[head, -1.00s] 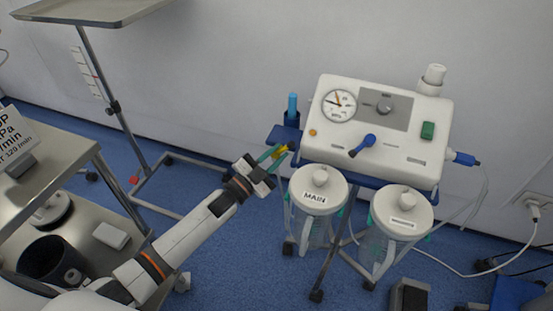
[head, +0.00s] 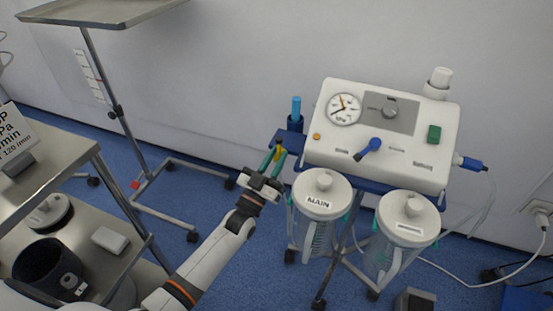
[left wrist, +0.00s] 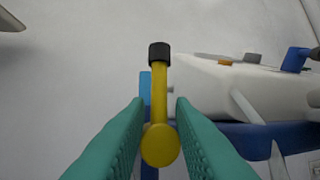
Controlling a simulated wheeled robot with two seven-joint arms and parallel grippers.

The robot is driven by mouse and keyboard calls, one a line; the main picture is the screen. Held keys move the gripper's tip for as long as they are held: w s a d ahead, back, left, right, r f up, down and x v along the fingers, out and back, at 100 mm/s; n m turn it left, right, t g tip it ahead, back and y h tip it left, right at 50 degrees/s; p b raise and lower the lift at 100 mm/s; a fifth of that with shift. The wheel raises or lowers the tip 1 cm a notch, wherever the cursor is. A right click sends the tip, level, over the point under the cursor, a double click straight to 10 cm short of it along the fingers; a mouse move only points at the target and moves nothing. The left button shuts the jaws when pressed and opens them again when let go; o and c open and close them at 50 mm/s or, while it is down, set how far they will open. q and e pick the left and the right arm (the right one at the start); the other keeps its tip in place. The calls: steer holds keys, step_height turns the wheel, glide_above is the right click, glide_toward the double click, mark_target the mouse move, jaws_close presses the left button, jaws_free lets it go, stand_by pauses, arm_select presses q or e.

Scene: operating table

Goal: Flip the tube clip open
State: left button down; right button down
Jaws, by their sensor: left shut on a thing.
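The tube clip (left wrist: 159,100) is a yellow lever with a black tip and a round yellow disc at its near end. In the left wrist view it stands upright, with the disc between the teal fingers of my left gripper (left wrist: 160,135). In the head view the clip is a small yellow spot (head: 280,154) at the left side of the suction unit (head: 382,135). My left gripper (head: 272,160) is shut on it there. The fingers partly hide the clip in the head view. My right gripper is not in view.
A blue cylinder (head: 296,107) stands in a dark blue holder just behind the clip. Two lidded jars (head: 322,195) (head: 408,215) hang below the unit, close to the right of my left gripper. A steel trolley (head: 75,160) stands at the left. Blue floor lies open between.

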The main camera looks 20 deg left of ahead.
arm_select(q)
steer(key=shift+a, duration=0.1)
stand_by(0.4)
steer(key=c, duration=1.5)
jaws_free()
steer(key=shift+n, duration=0.3)
steer(key=shift+f, duration=0.1)
steer(key=v, duration=1.2)
steer(key=shift+p, duration=0.4)
